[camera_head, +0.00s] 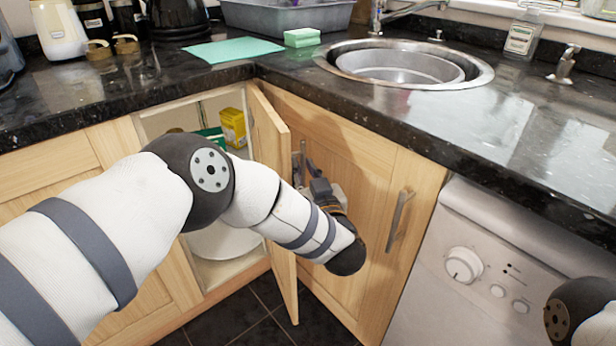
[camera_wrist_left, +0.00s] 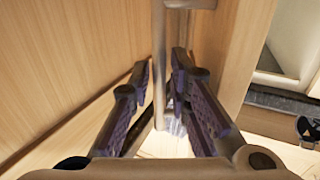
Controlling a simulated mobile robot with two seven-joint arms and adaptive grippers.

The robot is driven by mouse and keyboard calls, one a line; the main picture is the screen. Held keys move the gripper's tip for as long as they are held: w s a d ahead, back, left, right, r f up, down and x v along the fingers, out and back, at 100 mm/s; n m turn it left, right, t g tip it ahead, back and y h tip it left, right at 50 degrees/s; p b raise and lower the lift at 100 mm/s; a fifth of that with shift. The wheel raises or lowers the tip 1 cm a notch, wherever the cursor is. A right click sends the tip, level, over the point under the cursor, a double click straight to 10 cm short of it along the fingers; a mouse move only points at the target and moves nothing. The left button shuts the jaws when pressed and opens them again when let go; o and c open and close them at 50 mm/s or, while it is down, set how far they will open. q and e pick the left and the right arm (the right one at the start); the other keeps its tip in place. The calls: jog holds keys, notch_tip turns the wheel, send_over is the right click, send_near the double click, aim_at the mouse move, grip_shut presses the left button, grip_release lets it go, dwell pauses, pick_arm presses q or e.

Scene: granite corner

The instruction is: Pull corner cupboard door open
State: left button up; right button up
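The corner cupboard door (camera_head: 272,155) is light wood and stands swung open, seen nearly edge-on in the head view. Its metal bar handle (camera_head: 302,160) is on the side facing right. In the left wrist view the handle (camera_wrist_left: 159,60) runs upright between the fingers of my left gripper (camera_wrist_left: 162,85). The fingers are apart, one on each side of the bar, with narrow gaps visible. In the head view my left gripper (camera_head: 323,188) is partly hidden by my forearm. My right gripper is out of view.
The open cupboard (camera_head: 205,275) holds a yellow box (camera_head: 233,127) and a white item. A closed door (camera_head: 345,150) with its own handle (camera_head: 400,220) is right of it, then a white appliance (camera_head: 470,265). The dark granite counter (camera_head: 290,75) overhangs them, with a sink (camera_head: 345,50).

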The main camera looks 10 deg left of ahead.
pick_arm(q)
jog(key=v, duration=1.1)
